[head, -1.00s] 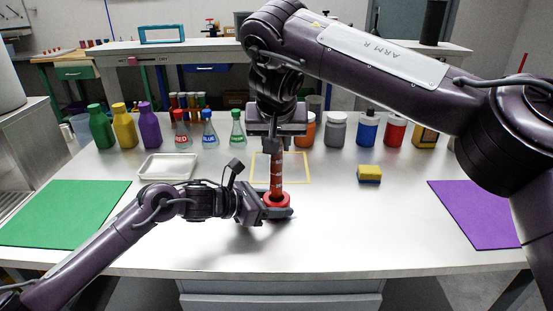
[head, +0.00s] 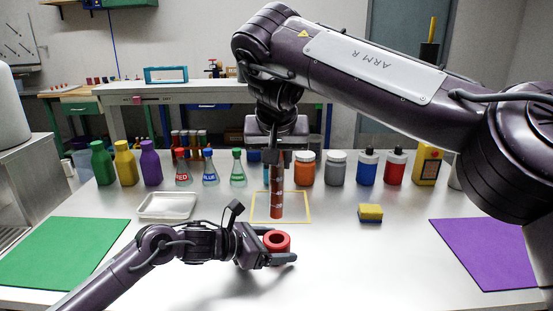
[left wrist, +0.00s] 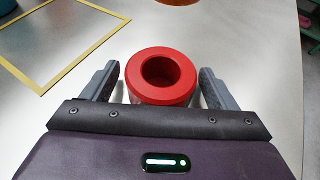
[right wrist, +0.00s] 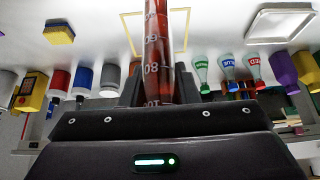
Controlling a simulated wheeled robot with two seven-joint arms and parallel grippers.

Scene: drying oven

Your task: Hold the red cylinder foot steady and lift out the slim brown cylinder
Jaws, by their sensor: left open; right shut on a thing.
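The red cylinder foot (head: 278,241) stands on the table with its round hole empty. In the left wrist view the foot (left wrist: 161,76) sits between the spread fingers of my left gripper (left wrist: 160,88), with a gap at each side. My left gripper (head: 268,252) is low around the foot. The slim brown cylinder (head: 277,190), with white graduation marks, hangs upright above the table, clear of the foot. My right gripper (head: 275,157) is shut on its upper part. The right wrist view shows the cylinder (right wrist: 157,50) between the right fingers.
A yellow outlined square (head: 302,221) lies behind the foot. A white tray (head: 167,206) is left, a yellow-blue sponge (head: 370,212) right. Bottles, flasks and jars line the back. A green mat (head: 60,250) and a purple mat (head: 490,255) lie at the sides.

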